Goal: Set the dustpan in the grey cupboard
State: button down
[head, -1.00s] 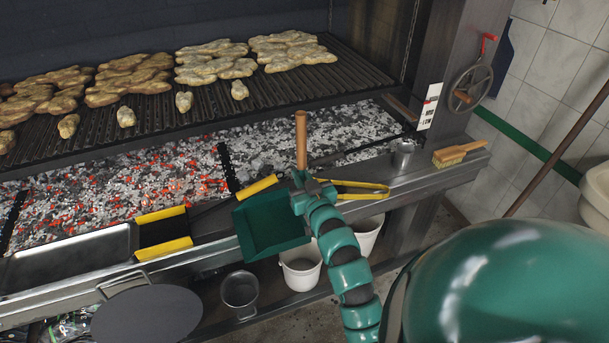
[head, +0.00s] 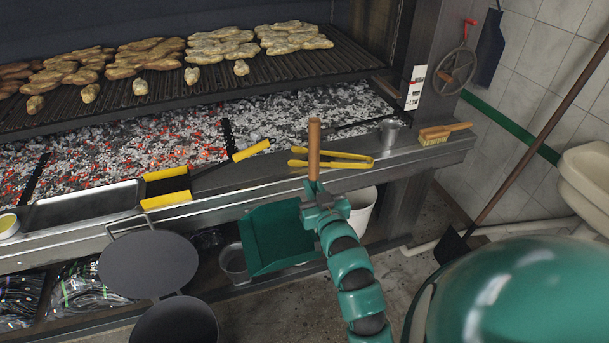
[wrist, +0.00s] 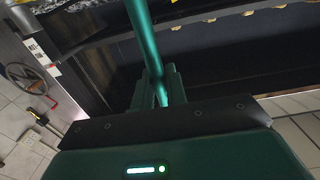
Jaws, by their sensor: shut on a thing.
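The dustpan (head: 272,238) has a green pan and an upright handle with a wooden top. In the head view it is in front of the grill's ledge, over the lower shelf and floor. My gripper (head: 320,203) is shut on the handle at the pan's right. In the wrist view my gripper's fingers (wrist: 160,88) close around the green handle shaft (wrist: 145,40); the pan itself is not seen there. I cannot make out the grey cupboard in either view.
The steel ledge holds a yellow-handled shovel (head: 165,190), yellow tongs (head: 330,160), a metal cup (head: 390,133) and a brush (head: 443,132). Glowing coals lie behind. Below are round dark pans (head: 148,264) and a white bucket (head: 360,210).

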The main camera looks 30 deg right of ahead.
aim_at(271, 258)
jog(key=shift+s, duration=0.25)
jog(key=shift+y, duration=0.6)
jog(key=a+f, duration=0.1)
jog(key=f, duration=0.1)
jog(key=w+a+f, duration=0.1)
jog(key=a+f, duration=0.1)
jog(key=f, duration=0.1)
jog(key=a+f, duration=0.2)
jog(key=f, duration=0.1)
jog(key=shift+w+a+f, duration=0.2)
jog(key=shift+w, duration=0.05)
jog(key=a+f, duration=0.3)
jog(key=s+a+f+n+y, duration=0.1)
jog(key=a+f, duration=0.2)
jog(key=f, duration=0.1)
jog(key=s+a+f+n+y, duration=0.1)
jog(key=a+f, duration=0.1)
jog(key=f, duration=0.1)
jog(key=shift+s+a+f, duration=0.25)
jog(key=shift+a+f, duration=0.05)
jog(key=shift+a, duration=0.1)
jog(key=shift+d, duration=0.1)
